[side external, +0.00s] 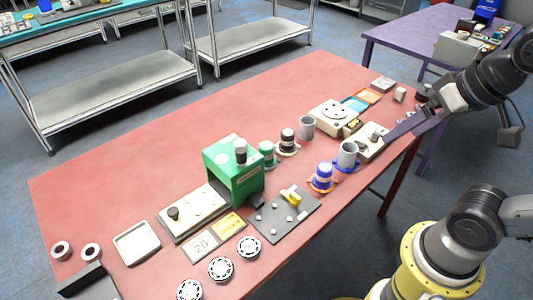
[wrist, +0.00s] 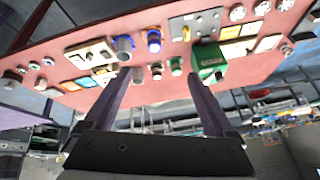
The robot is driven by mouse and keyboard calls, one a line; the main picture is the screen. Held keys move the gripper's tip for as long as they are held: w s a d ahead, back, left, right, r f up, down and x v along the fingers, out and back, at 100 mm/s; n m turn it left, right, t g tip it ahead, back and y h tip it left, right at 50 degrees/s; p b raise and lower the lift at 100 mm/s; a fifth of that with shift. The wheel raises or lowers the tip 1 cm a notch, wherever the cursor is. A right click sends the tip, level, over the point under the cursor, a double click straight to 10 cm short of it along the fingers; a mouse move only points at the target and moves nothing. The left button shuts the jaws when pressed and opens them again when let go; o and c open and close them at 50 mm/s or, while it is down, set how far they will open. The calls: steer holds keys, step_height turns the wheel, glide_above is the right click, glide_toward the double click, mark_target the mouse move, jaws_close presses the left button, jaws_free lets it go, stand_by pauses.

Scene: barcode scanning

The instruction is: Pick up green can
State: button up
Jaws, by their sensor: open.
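The green can (side external: 267,153) stands upright on the red table, just right of a green box-shaped machine (side external: 247,186). The can also shows in the wrist view (wrist: 176,66), beside the same machine (wrist: 208,60). My gripper (side external: 390,137) is at the right end of the table in the side view, well apart from the can. In the wrist view my gripper (wrist: 157,76) has its two long dark fingers spread wide with nothing held. The can appears beyond them, between the fingertips.
A black-and-white can (side external: 287,140), a grey mug (side external: 307,127), a blue can (side external: 323,176) and another grey mug (side external: 347,154) stand between my gripper and the green can. A dark tool plate (side external: 275,222) lies in front. The table's back left (side external: 130,170) is clear.

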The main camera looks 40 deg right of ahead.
steer(key=w+r+m, duration=0.4)
steer(key=m+g, duration=0.5)
steer(key=m, duration=0.5)
glide_above(266, 145)
step_height(266, 145, down, 11)
steer(key=shift+g, duration=0.4)
step_height(266, 145, down, 13)
steer(key=shift+s+d+f, duration=0.1)
steer(key=shift+d, duration=0.05)
steer(key=shift+f, duration=3)
jaws_close()
